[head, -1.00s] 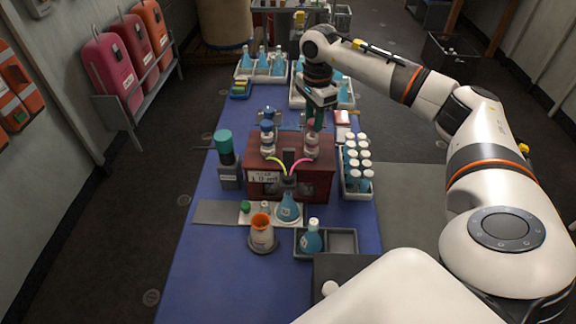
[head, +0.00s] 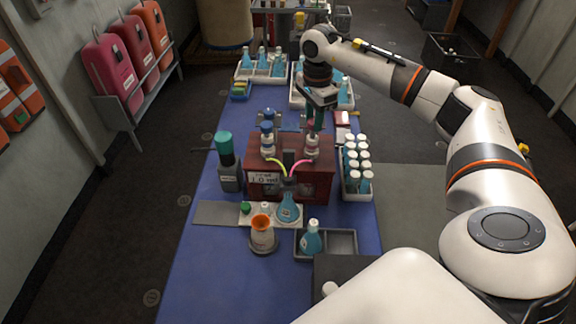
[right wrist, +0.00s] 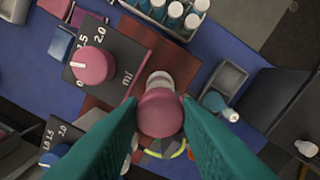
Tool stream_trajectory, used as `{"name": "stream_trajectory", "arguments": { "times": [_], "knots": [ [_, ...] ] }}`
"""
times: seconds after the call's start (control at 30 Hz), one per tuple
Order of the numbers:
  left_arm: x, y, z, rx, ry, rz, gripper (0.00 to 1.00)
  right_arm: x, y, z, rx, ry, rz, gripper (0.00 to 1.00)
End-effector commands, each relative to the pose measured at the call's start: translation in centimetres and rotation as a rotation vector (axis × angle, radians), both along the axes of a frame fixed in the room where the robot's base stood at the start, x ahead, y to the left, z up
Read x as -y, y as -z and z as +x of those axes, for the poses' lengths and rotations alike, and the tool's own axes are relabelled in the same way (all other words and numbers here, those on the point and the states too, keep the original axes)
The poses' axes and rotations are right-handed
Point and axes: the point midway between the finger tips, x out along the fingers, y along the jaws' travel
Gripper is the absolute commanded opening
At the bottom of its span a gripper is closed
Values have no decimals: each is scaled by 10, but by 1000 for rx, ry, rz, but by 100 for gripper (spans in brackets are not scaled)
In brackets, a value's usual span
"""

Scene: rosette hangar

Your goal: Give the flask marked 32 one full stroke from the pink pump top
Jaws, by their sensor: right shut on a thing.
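My right gripper (head: 314,124) is over the right-hand pump of the red dispenser box (head: 318,178). In the right wrist view its teal fingers are shut on the pink pump top (right wrist: 160,112), one on each side. A flask with blue liquid (head: 288,210) stands upright in front of the box, under the ends of the yellow and pink tubes. Its label is too small to read, so I cannot tell whether it is marked 32. A pink dial knob (right wrist: 92,65) beside the pump sits on a scale showing 1.5 and 2.0 ml. My left gripper is not in view.
A blue-topped pump (head: 267,137) stands left of the pink one. A rack of white-capped bottles (head: 350,196) is close on the right. An orange-rimmed cup (head: 262,236) and a tray with a flask (head: 342,243) are in front. The blue table (head: 215,275) is bare at front left.

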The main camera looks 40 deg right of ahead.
Motion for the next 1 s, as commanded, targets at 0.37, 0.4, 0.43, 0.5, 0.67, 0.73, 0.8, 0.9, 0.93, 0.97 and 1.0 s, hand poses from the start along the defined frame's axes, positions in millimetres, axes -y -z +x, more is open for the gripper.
{"name": "stream_trajectory", "arguments": {
  "times": [0.37,0.4,0.43,0.5,0.67,0.73,0.8,0.9,0.93,0.97,1.0],
  "knots": [
    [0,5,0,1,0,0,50,0,9,0,-1,0,-1,15],
    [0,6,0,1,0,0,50,0,10,0,-1,0,-1,15],
    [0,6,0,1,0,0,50,0,11,0,-1,0,-1,15],
    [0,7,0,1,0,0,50,0,12,0,-2,0,-1,15],
    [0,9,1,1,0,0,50,0,15,0,-2,0,-1,15],
    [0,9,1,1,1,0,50,0,15,0,-2,0,-1,15],
    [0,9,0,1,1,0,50,0,15,0,-2,0,-1,15],
    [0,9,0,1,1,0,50,0,15,0,-2,0,-1,38],
    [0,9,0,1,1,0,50,0,15,0,-2,0,-1,43],
    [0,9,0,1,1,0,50,0,15,0,-1,0,-1,48],
    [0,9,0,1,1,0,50,0,15,0,-1,0,-1,49]
  ]
}}
